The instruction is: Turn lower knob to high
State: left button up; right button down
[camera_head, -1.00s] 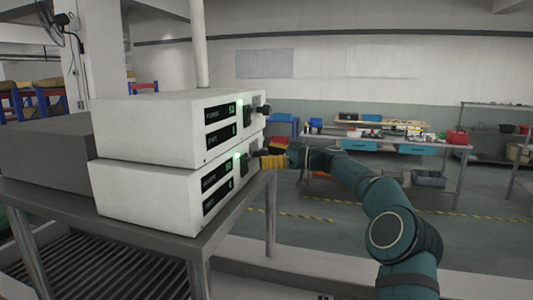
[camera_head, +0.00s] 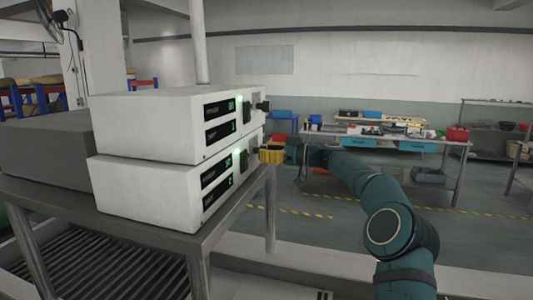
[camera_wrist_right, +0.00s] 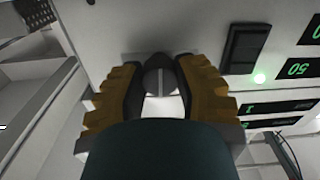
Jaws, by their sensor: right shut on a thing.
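Two white control boxes are stacked on a metal table, an upper box (camera_head: 150,127) and a lower box (camera_head: 145,190). My right gripper (camera_head: 262,152) is at the right end of the lower box's front face, its yellow fingers seen side-on. In the right wrist view the gripper (camera_wrist_right: 160,88) is shut on the dark lower knob (camera_wrist_right: 160,76), with one finger on each side. The knob's ridge lies roughly along the fingers' direction; its setting marks cannot be read. The upper box's knob (camera_head: 264,106) is free. My left gripper is not in view.
A black switch (camera_wrist_right: 245,47), a lit green lamp (camera_wrist_right: 259,78) and green displays (camera_wrist_right: 299,69) sit beside the held knob. The table edge (camera_head: 235,215) runs under the boxes. A workbench (camera_head: 400,147) stands far behind, with open floor between.

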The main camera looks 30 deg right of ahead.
jog(key=m, duration=0.2)
jog(key=shift+f+m+b, duration=0.1)
jog(key=shift+m+b, duration=0.3)
jog(key=m, duration=0.2)
jog(key=shift+m, duration=0.4)
jog(key=m, duration=0.5)
jog(key=shift+m, duration=0.3)
jog(key=c, duration=0.6)
grip_release()
jog(key=shift+a, duration=0.1)
jog(key=v, duration=1.2)
